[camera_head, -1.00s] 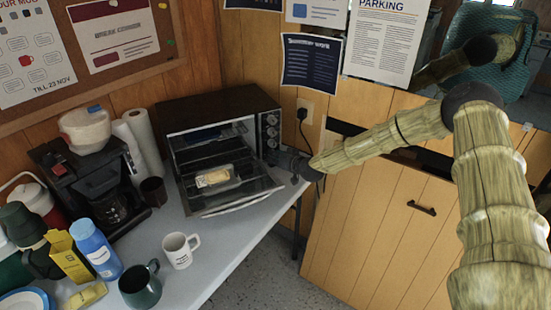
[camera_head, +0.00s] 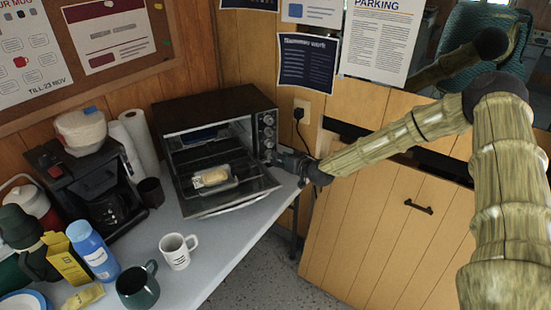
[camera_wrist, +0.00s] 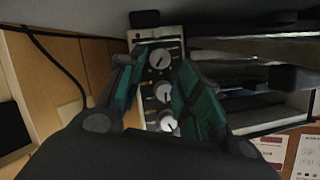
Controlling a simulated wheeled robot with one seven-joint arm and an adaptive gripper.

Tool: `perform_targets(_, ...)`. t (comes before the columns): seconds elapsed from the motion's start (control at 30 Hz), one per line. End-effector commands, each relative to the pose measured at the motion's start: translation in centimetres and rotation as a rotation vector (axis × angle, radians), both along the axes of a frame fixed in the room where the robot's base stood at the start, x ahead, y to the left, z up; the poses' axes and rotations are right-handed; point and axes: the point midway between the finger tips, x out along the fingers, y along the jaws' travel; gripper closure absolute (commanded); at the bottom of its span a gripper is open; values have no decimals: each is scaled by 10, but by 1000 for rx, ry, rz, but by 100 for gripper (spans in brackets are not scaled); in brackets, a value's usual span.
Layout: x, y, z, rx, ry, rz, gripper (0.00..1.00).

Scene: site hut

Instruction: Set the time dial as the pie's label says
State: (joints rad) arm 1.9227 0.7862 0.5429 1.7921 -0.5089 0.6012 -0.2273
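The toaster oven (camera_head: 222,105) stands on the counter with its door down. A pie in a clear dish (camera_head: 213,178) rests at the open door; its label is too small to read. Several dials (camera_head: 268,132) run down the oven's right-hand panel. My gripper (camera_head: 284,157) is close to the lower part of that panel. In the wrist view, which is upside down, my gripper (camera_wrist: 160,64) is open, its green-padded fingers either side of the lowest dial (camera_wrist: 159,58). I cannot tell whether they touch it. Two more dials, middle (camera_wrist: 163,93) and upper (camera_wrist: 168,123), show between the fingers.
The open door (camera_head: 232,198) juts out left of my gripper. A cord hangs from the wall outlet (camera_head: 302,111) behind it. A white mug (camera_head: 178,250), a green mug (camera_head: 138,286), a blue bottle (camera_head: 93,249) and a coffee maker (camera_head: 90,185) stand on the counter.

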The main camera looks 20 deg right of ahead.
Motion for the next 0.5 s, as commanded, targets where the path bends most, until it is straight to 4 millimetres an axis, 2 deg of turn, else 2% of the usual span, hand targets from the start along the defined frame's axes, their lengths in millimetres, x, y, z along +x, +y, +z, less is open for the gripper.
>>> perform_targets(0.23,-34,-12,14,2,0,-1,65)
perform_targets(0.5,-54,-19,21,1,0,-2,65)
